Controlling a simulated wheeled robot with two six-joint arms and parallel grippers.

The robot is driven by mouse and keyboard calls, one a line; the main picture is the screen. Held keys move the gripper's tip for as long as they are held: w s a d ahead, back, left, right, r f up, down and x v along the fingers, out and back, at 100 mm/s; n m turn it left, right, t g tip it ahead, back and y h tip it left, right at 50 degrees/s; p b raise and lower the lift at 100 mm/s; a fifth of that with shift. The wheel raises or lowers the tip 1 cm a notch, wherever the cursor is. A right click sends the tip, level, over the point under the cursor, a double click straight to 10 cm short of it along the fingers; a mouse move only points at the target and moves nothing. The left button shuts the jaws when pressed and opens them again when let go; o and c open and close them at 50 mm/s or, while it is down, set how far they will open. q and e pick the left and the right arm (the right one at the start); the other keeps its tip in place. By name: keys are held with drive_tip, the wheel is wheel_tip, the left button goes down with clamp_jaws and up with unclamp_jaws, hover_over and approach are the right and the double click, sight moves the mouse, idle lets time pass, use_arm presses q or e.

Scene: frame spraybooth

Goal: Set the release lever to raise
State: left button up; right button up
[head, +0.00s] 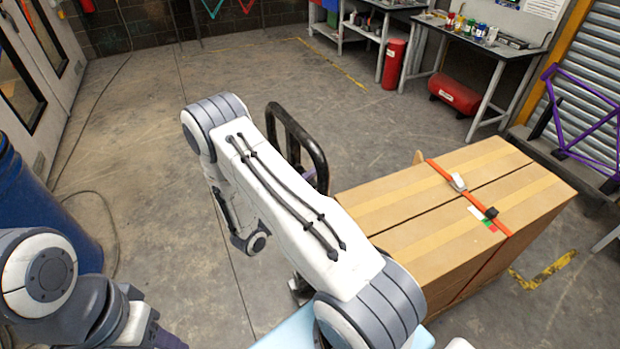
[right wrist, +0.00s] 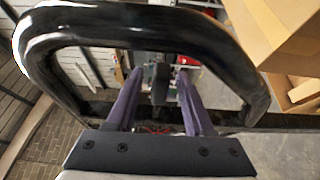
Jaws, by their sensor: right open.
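A black loop handle (head: 300,140) stands upright beside the cardboard boxes in the head view. In the right wrist view the loop (right wrist: 130,25) arches close around the picture. A small dark lever (right wrist: 160,85) shows inside the loop, between the purple fingers of my right gripper (right wrist: 159,75). The fingers are apart, one on each side of it; I cannot tell whether they touch it. In the head view my own right arm hides the lever and most of that gripper. My left arm is at the lower left, with only a dark purple part of its gripper (head: 162,338) showing.
Large cardboard boxes (head: 440,220), bound by an orange strap (head: 470,198), stand right of the handle. A blue drum (head: 45,215) stands at the left. Workbenches (head: 490,50) and a red cylinder (head: 394,64) are at the back. The concrete floor (head: 150,120) behind is mostly clear.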

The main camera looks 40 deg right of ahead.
clamp_jaws()
idle(1.4)
